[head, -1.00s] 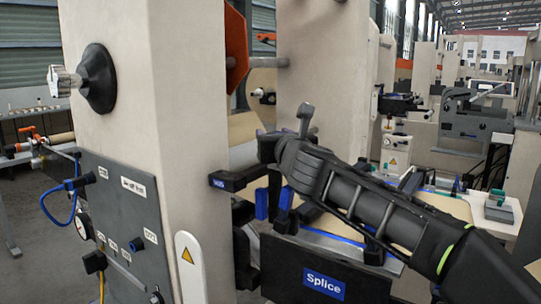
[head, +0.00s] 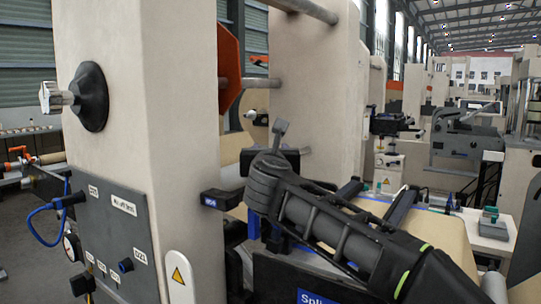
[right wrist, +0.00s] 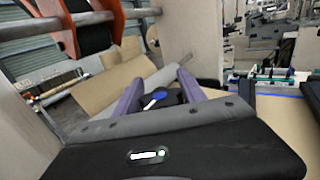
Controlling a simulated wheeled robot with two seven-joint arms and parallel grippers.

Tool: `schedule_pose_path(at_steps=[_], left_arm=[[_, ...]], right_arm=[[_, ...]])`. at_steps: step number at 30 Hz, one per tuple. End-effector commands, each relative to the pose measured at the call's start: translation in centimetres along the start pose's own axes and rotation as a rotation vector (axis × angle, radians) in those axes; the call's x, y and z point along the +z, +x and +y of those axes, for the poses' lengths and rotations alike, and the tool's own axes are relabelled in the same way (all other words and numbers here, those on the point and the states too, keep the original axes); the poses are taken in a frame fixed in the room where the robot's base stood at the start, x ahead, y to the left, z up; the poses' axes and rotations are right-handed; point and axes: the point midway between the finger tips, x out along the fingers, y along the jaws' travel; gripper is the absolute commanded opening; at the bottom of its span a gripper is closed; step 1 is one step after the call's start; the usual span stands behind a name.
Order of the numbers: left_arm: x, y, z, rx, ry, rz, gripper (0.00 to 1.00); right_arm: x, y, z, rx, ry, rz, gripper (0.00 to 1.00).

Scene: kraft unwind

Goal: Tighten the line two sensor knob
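In the right wrist view, my right gripper (right wrist: 160,74) has its two purple fingers apart. A small blue-topped knob (right wrist: 155,98) with a pale stem shows between them, over a dark part. I cannot tell whether a finger touches it. In the head view, my right arm reaches in from the lower right to beside the machine's pale column (head: 150,140). A black bar with a small blue label (head: 222,199) sticks out from the column just left of the wrist. My left gripper is not in view.
A black block with a blue Splice sign (head: 317,297) lies below my right arm. A grey panel (head: 110,235) with connectors and a blue cable is on the column's left. A black, clear-tipped knob (head: 88,97) sits higher up. Brown web (head: 440,232) lies right of my arm.

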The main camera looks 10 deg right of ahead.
Motion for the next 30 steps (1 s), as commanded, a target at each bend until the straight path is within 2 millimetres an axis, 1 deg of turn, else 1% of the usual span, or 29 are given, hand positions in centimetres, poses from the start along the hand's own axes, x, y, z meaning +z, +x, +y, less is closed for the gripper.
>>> schedule_pose_path(at_steps=[1,6,14,17,20,27,30], left_arm=[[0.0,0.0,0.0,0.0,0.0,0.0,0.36],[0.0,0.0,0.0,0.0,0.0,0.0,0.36],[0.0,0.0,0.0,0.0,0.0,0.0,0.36],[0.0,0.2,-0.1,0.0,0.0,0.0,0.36],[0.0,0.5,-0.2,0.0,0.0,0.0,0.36],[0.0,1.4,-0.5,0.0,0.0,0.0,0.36],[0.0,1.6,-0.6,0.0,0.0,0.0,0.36]], right_arm=[[0.0,0.0,0.0,0.0,0.0,0.001,0.53],[-0.3,0.1,0.0,-0.001,-0.001,0.007,0.67],[-0.6,0.1,0.0,-0.002,-0.002,0.01,0.67],[-0.6,-0.3,0.0,-0.002,-0.002,0.01,0.67],[-0.6,-1.4,0.1,0.0,-0.002,0.009,0.67],[-0.6,-5.3,0.0,-0.001,-0.003,0.007,0.67],[-0.5,-6.7,0.1,0.0,-0.002,0.007,0.67]])
